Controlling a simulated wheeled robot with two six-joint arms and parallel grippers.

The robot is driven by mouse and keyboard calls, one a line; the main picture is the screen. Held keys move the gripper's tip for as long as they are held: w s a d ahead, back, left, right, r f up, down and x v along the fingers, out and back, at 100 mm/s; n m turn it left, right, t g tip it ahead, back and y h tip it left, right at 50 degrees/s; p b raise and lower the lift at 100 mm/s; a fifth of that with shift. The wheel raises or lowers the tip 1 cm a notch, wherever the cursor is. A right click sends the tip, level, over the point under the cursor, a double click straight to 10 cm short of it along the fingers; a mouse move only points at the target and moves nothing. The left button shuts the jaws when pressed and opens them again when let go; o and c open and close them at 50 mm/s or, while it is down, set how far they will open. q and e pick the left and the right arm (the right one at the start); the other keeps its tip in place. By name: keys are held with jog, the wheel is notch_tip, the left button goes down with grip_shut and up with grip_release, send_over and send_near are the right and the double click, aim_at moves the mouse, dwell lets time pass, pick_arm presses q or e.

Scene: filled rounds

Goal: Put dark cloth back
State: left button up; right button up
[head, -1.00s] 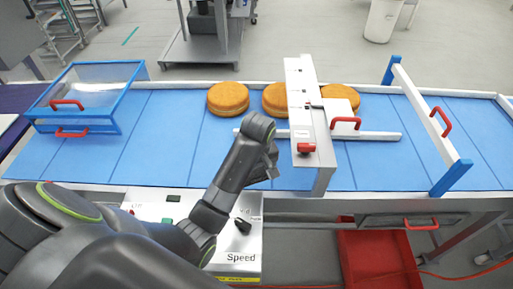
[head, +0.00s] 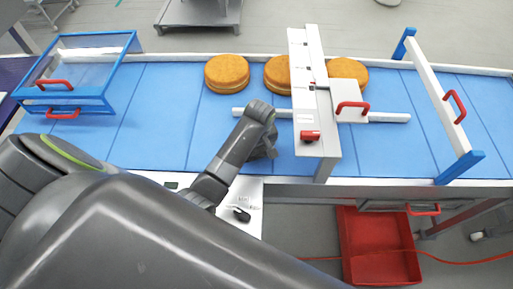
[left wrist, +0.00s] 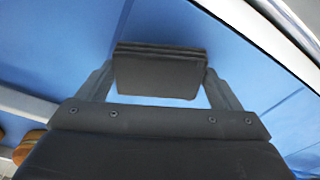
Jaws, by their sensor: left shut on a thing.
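The dark cloth (left wrist: 158,74) shows in the left wrist view as a folded, near-black pad with layered edges. It lies between the two fingers of my left gripper (left wrist: 158,88), which is shut on it. In the head view, my left gripper (head: 264,150) is over the blue belt (head: 155,130), just left of the white guide frame. The cloth cannot be made out there, hidden by the dark hand. Whether the cloth touches the belt is unclear. My right gripper is not in view.
Three round cakes (head: 227,73) stand along the belt's far side. The white frame (head: 316,100) with red handles stands right of my gripper. A blue-framed clear guard (head: 84,75) is at the left, a blue-ended gate (head: 437,92) at the right. A red tray (head: 375,245) sits below the belt.

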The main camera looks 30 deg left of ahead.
pick_arm(q)
jog(key=shift+f, duration=0.9)
jog(key=o, duration=0.9)
jog(key=shift+f, duration=0.1)
jog(key=shift+c, duration=0.2)
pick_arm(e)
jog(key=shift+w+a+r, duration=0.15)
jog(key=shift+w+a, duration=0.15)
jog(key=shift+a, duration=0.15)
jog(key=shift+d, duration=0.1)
